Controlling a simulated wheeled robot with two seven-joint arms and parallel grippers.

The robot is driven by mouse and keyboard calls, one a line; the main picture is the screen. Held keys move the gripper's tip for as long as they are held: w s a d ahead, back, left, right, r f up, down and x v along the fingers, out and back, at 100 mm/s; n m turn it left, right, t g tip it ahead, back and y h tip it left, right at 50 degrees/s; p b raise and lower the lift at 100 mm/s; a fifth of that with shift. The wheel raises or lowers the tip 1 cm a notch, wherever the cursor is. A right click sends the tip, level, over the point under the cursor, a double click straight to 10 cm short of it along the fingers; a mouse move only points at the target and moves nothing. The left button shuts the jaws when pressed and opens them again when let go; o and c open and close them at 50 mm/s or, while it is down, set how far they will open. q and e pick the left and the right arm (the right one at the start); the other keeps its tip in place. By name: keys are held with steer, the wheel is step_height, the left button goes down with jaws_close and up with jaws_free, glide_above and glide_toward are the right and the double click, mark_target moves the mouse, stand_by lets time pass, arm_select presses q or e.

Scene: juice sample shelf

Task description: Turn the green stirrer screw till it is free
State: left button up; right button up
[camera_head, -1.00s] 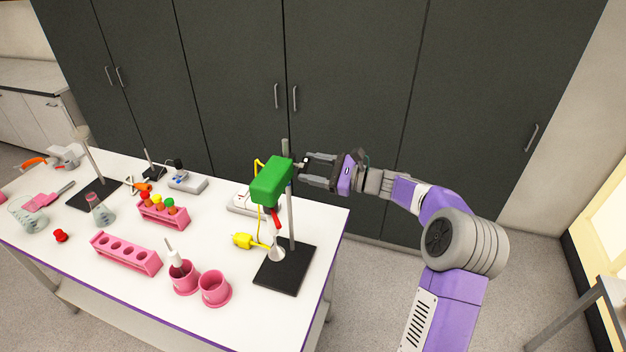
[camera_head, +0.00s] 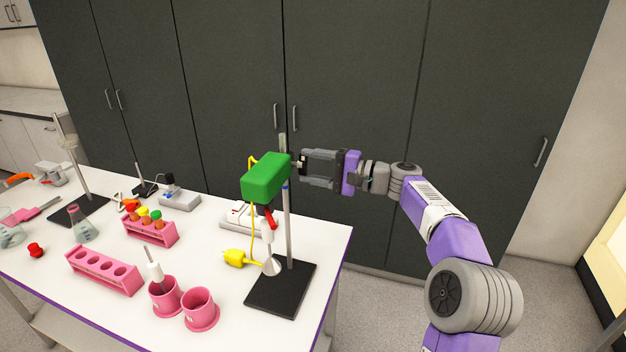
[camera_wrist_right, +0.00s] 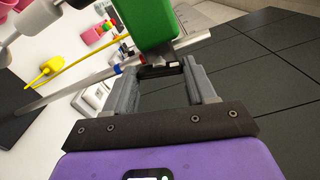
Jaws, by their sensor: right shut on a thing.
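The green stirrer (camera_head: 266,178) is mounted high on a metal rod (camera_head: 288,230) that rises from a black base (camera_head: 281,287) at the table's right end. In the right wrist view, the green stirrer body (camera_wrist_right: 146,20) is at the top, with a small dark screw (camera_wrist_right: 162,71) below it. My right gripper (camera_head: 304,164) reaches in from the right, level with the stirrer. It is shut on the screw, which lies between its fingertips (camera_wrist_right: 163,72) in the wrist view. The screw is mostly hidden in the head view. My left gripper is not in view.
Pink cups (camera_head: 200,309), pink racks (camera_head: 104,270) and a flask (camera_head: 82,225) stand to the left. Dark cabinets (camera_head: 350,90) rise behind the table.

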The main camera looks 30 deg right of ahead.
steer(key=shift+n+b, duration=1.1)
steer(key=shift+n, duration=0.2)
steer(key=shift+r, duration=0.1)
steer(key=o, duration=1)
steer(key=shift+o, duration=0.2)
steer(key=v, duration=0.7)
steer(key=shift+s+d, duration=0.25)
